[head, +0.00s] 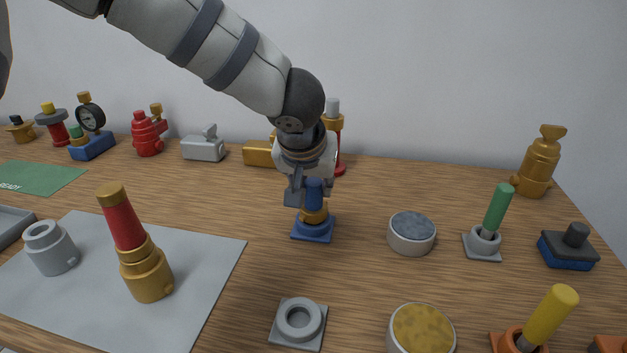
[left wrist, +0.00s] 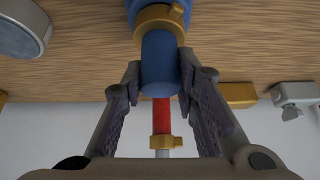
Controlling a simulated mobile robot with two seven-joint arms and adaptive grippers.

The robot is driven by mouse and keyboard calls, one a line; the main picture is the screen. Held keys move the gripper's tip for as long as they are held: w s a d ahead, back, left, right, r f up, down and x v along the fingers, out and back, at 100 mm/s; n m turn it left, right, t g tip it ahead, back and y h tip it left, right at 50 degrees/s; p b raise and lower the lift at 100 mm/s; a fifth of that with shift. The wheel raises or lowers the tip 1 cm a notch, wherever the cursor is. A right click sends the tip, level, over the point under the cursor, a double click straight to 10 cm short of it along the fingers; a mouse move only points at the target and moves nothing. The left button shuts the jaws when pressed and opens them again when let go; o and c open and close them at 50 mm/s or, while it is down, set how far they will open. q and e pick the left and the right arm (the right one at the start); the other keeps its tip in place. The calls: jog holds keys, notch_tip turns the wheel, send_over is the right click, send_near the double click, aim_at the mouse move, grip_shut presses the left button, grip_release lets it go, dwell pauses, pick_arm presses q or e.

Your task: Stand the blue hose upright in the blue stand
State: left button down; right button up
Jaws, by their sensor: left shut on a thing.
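The blue hose (head: 314,190) is a short blue cylinder. It stands close to upright over the blue stand (head: 313,231), a square blue base, with a brass collar (head: 315,214) around its lower part. My left gripper (head: 308,192) is above the stand, with its fingers on either side of the hose's upper part. In the left wrist view the hose (left wrist: 160,60) lies between the two fingertips (left wrist: 166,84), with the brass collar (left wrist: 160,17) beyond it. My left gripper is shut on the hose. How deep the hose sits is hidden. My right gripper is not in view.
A round grey tin (head: 411,234) and a green hose (head: 498,208) tilted in a grey stand are to the right. An empty grey stand (head: 299,322) is in front. A red and brass nozzle (head: 136,250) stands on the grey mat. Valves line the back.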

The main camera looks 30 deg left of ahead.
pick_arm(q)
jog(key=shift+f, duration=0.1)
jog(key=c, duration=1.2)
grip_release()
jog(key=v, duration=0.8)
jog(key=shift+f, duration=0.1)
